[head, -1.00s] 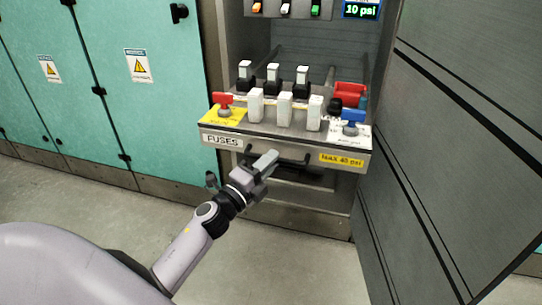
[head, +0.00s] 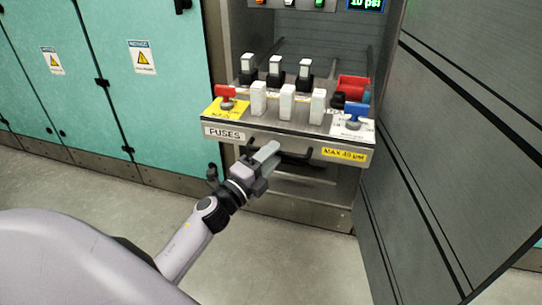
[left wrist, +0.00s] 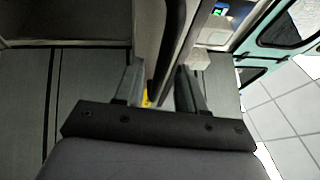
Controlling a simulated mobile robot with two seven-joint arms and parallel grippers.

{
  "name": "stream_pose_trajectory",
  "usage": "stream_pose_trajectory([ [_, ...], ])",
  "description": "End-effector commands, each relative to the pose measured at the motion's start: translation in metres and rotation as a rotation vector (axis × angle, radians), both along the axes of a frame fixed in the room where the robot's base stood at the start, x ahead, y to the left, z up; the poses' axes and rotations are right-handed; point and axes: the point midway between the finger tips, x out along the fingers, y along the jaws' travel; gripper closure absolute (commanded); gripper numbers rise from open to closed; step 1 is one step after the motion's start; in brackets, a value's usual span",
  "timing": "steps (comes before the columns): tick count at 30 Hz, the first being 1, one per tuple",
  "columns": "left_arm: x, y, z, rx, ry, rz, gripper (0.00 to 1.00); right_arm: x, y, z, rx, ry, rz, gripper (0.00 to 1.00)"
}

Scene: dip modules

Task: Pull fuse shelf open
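The fuse shelf (head: 290,145) is a metal drawer standing out from the cabinet, with a "FUSES" label and a yellow "MAX 40 psi" label on its front. A dark bar handle (head: 295,158) runs below the front edge. My left gripper (head: 267,153) is at the left part of this handle, partly covering it. In the left wrist view the two fingers (left wrist: 160,88) stand apart, with the shelf's edge and a bit of yellow beyond the gap. My right gripper is not in view.
The shelf carries several white fuses (head: 287,103), a red valve (head: 226,97) and a blue valve (head: 355,114). A grey door panel (head: 460,140) stands close on the right. Teal cabinets (head: 150,100) are on the left. The floor (head: 100,190) in front is clear.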

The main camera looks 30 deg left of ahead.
Motion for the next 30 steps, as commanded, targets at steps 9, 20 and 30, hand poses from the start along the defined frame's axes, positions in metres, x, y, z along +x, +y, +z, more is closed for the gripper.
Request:
stream_pose_trajectory([
  [9,-0.041,0.005,-0.008,-0.002,0.003,0.000,0.60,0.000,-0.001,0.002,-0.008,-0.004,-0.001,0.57],
  [20,-0.066,0.008,-0.012,0.000,0.001,0.001,0.60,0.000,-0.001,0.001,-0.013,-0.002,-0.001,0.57],
  [30,-0.066,0.008,-0.012,0.000,0.001,0.000,0.60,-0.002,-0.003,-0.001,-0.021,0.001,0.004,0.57],
])
